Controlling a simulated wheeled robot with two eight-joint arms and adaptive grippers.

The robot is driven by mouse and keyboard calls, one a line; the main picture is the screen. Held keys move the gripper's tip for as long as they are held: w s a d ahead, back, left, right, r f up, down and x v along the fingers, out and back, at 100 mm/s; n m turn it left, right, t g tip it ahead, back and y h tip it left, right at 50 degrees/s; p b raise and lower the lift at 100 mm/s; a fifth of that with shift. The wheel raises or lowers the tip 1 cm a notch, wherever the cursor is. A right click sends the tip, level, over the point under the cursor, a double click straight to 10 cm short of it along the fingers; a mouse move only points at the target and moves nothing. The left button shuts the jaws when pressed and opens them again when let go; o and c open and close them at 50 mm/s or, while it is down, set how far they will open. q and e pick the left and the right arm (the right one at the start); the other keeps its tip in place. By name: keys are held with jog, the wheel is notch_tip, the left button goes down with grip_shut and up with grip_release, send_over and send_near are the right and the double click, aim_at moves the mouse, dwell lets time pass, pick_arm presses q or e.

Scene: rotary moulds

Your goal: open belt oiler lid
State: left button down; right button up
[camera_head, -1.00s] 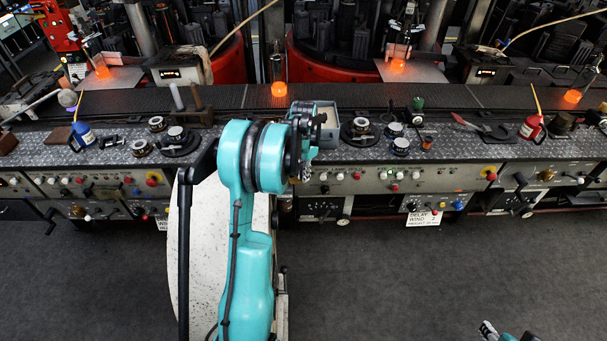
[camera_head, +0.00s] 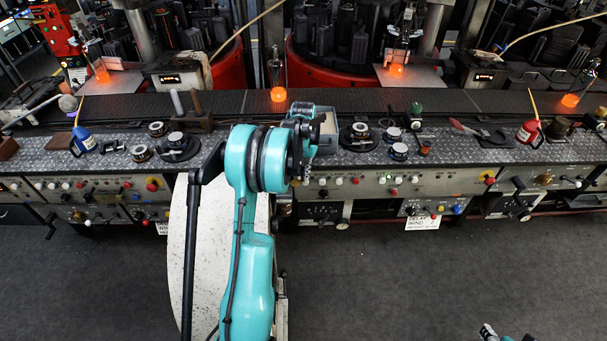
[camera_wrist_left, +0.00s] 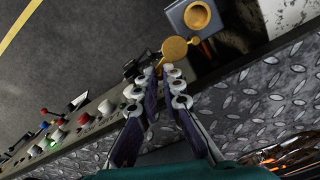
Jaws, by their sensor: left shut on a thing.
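The belt oiler is a grey block (camera_wrist_left: 181,16) with a round brass cup (camera_wrist_left: 198,15) at the top of the left wrist view. The cup's ring shows uncovered. A round brass lid (camera_wrist_left: 175,49) lies beside the cup, off its mouth. My left gripper (camera_wrist_left: 161,72) is shut at the lid's small tab; the exact contact is partly hidden by the fingers. In the head view, my left gripper (camera_head: 304,140) is over the bench's front edge, and the arm hides the oiler. My right gripper (camera_head: 488,331) is at the bottom edge, mostly cut off.
The bench (camera_head: 345,155) has a tread-plate top and a front panel of knobs and buttons. A blue oil can (camera_head: 84,138) and a red oil can (camera_head: 529,129) stand farther off. The floor in front is clear.

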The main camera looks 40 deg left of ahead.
dwell(0.4)
pick_arm(q)
jog(key=c, duration=1.7)
grip_release()
